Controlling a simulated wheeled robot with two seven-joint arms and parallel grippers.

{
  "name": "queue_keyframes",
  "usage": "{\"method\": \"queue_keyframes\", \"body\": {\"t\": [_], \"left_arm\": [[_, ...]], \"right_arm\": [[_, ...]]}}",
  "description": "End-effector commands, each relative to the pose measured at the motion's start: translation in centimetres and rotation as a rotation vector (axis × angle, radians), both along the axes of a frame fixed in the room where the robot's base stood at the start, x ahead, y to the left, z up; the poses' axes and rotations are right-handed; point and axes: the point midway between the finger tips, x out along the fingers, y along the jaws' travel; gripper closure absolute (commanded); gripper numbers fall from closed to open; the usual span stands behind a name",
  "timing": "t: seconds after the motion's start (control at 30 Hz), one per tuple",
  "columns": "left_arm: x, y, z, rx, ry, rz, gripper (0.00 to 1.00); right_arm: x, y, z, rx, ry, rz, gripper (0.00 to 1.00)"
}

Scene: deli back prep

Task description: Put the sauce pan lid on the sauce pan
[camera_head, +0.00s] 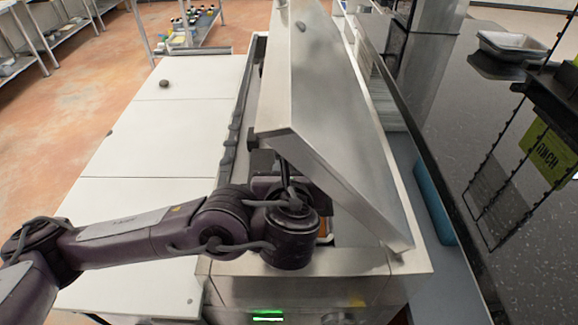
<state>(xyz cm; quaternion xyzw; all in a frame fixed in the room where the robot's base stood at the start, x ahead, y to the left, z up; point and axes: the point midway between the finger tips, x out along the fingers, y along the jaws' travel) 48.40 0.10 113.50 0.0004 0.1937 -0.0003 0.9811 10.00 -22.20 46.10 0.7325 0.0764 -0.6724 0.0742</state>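I do not see a sauce pan or a sauce pan lid in the head view. My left arm comes in from the left, and its wrist is over the front of a steel prep unit (300,293), at the opening under the raised steel cover (335,120). The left gripper's fingers are hidden behind the wrist and under the cover, so I cannot tell whether they are open or hold anything. A small orange-brown patch shows beside the wrist, too small to identify. My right gripper is not in view.
A white worktop (150,140) with a small dark knob-like object (164,83) is left of the unit. On the right is a dark speckled counter (465,110) with a metal tray (512,45) and a black wire rack (510,160). Shelves stand at the back left.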

Motion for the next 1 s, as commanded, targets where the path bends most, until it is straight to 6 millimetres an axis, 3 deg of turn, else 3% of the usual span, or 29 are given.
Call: {"method": "queue_keyframes", "body": {"t": [0.9, 1.0], "left_arm": [[0.0, 0.0, -6.3, 0.001, 0.000, 0.000, 0.98], [0.0, 0.0, -6.1, -0.001, 0.000, 0.000, 0.98]], "right_arm": [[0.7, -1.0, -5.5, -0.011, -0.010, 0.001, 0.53], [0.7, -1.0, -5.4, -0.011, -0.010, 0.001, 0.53]]}}
